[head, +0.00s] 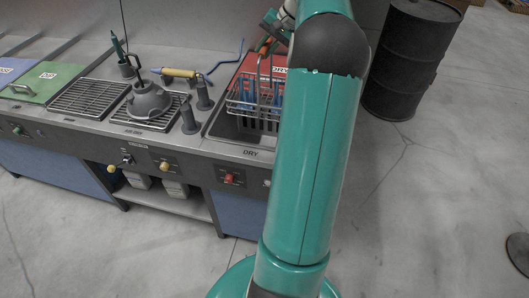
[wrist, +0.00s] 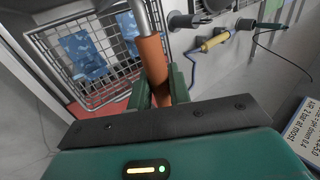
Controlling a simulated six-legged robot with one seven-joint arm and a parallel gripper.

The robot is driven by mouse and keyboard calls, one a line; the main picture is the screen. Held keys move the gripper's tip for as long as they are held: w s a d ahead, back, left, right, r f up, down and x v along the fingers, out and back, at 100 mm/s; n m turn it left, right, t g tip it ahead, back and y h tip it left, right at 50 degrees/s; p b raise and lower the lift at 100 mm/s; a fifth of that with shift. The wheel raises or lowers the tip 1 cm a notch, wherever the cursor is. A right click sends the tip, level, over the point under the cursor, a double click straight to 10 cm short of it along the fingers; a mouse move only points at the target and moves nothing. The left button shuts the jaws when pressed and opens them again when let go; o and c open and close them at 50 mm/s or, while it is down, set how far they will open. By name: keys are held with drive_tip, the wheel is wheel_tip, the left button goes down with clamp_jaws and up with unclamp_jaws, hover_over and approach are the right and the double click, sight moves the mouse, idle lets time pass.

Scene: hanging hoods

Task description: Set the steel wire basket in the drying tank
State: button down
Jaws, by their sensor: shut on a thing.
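The steel wire basket (head: 241,98) hangs at the drying tank (head: 223,127), which is marked DRY on its front edge. The basket's lower part seems to be at or inside the opening; I cannot tell if it touches the bottom. Blue pieces are inside the basket, which also shows in the wrist view (wrist: 108,45). My gripper (wrist: 159,86) is shut on the orange grip (wrist: 152,62) of the basket's tall handle. My arm hides the right side of the tank and basket in the head view.
A red lid (head: 247,64) stands open behind the tank. Left of it are grey posts (head: 189,117), a funnel-shaped grey hood (head: 148,101), a yellow-handled tool (head: 180,73) and grates (head: 89,98). A black drum (head: 408,60) stands on the floor at right.

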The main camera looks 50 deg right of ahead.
drive_tip(key=shift+w+a+r, duration=0.1)
drive_tip(key=shift+w+r, duration=0.05)
drive_tip(key=shift+w, duration=0.1)
drive_tip(key=shift+s+a+r, duration=0.2)
drive_tip(key=shift+s+a, duration=0.05)
drive_tip(key=shift+a, duration=0.15)
wheel_tip(320, 180, down, 28)
drive_tip(key=shift+d, duration=0.2)
drive_tip(key=shift+f, duration=0.75)
drive_tip(key=c, duration=1.3)
unclamp_jaws()
